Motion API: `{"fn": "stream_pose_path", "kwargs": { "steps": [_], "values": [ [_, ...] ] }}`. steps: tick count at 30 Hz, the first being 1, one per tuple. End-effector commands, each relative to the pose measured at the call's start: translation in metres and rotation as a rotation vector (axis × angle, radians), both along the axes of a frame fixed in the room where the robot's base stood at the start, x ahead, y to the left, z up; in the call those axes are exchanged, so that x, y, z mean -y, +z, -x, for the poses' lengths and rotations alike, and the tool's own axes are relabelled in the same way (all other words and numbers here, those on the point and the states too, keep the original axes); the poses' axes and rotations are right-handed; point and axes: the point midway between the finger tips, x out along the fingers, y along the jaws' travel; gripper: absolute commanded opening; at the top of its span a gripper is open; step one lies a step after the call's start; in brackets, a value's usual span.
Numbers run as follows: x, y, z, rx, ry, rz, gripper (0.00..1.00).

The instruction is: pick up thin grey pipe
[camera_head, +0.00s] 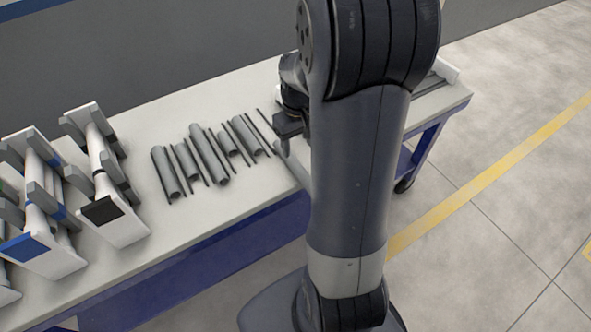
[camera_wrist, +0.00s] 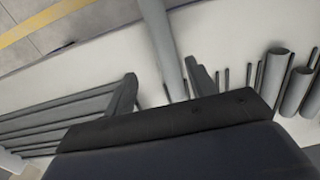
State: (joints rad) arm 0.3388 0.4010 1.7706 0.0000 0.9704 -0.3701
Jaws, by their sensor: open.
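My gripper (camera_wrist: 162,70) is open in the wrist view, with its two dark fingers apart. A long smooth grey pipe (camera_wrist: 160,40) runs down between the fingertips; I cannot tell whether they touch it. In the head view my gripper (camera_head: 288,124) is low over the table, partly hidden by my arm, and a light grey pipe (camera_head: 292,166) shows just below it. Several thin dark grey pipes lie between thicker grey pipes (camera_head: 211,160) to its left, one thin pipe (camera_head: 161,176) at the row's left end. Thin pipes (camera_wrist: 228,78) also show right of the fingers in the wrist view.
The white table (camera_head: 150,245) has a blue frame. White racks (camera_head: 112,222) holding pipes stand at its left. Thicker pipes (camera_wrist: 296,92) lie right in the wrist view, and dark parallel bars (camera_wrist: 60,117) lie left of the fingers. A grey wall (camera_head: 200,45) stands behind.

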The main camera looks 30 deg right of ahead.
Motion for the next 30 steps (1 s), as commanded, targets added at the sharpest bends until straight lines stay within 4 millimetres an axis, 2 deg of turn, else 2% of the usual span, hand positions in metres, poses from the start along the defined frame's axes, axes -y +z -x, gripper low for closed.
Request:
{"fn": "stream_pose_path", "kwargs": {
  "steps": [1,8,15,18,26,30],
  "values": [
    [0.0,-0.01,0.001,-0.004,0.0,-0.002,0.53],
    [-0.002,-0.028,0.0,-0.001,0.0,0.0,0.53],
    [-0.008,-0.063,-0.001,-0.004,-0.001,-0.001,0.53],
    [-0.007,-0.072,-0.002,-0.002,-0.001,-0.001,0.53],
    [-0.007,-0.074,-0.002,0.001,-0.001,0.0,0.53],
    [-0.007,-0.074,-0.002,0.001,-0.001,0.0,0.44]
  ]
}}
